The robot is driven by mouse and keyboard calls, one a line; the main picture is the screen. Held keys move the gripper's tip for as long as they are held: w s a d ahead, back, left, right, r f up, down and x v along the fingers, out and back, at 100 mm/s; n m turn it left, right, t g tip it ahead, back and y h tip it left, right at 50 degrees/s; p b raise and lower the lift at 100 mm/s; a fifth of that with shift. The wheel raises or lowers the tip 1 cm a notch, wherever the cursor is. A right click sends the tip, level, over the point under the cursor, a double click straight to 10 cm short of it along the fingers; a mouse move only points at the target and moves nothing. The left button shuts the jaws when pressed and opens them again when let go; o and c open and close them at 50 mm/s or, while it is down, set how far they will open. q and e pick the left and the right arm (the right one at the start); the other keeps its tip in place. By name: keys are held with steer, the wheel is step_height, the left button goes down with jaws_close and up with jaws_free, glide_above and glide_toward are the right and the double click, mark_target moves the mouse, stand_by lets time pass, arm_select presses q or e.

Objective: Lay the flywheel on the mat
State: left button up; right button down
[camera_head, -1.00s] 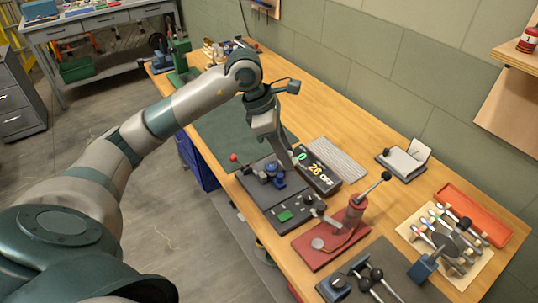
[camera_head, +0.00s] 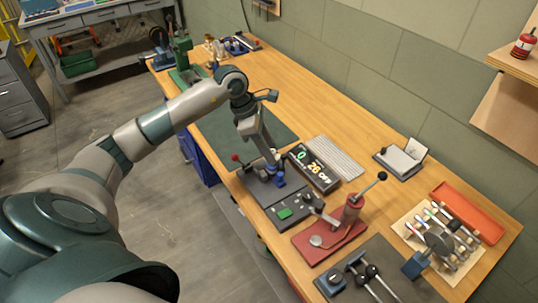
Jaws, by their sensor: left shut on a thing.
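The green mat (camera_head: 272,126) lies flat on the workbench, behind a dark grey machine (camera_head: 262,188) with blue parts. My left gripper (camera_head: 273,157) points down over the back of this machine, left of its display. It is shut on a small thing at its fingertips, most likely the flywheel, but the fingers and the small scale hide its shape. I cannot tell whether the held thing touches the machine. The part of the mat nearest me is partly covered by my left arm. My right gripper is not in view.
A lit display (camera_head: 313,168) and a ribbed grey pad (camera_head: 335,157) stand right of the gripper. A red lever press (camera_head: 330,238), a tool board (camera_head: 440,240) and an orange tray (camera_head: 468,212) fill the near right. The bench's back middle is clear.

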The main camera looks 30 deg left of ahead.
arm_select(q)
steer(key=shift+s+f+p, duration=0.1)
steer(key=shift+f+p, duration=0.4)
steer(key=shift+f, duration=1.05)
steer(key=o, duration=1.1)
steer(key=shift+c, duration=0.2)
steer(key=shift+f+p, duration=0.1)
steer(key=shift+p, duration=0.25)
steer(key=shift+a+b, duration=0.15)
steer(key=shift+b, duration=0.25)
steer(key=b+v, duration=0.7)
steer(key=v, duration=1)
steer(key=shift+s, duration=0.25)
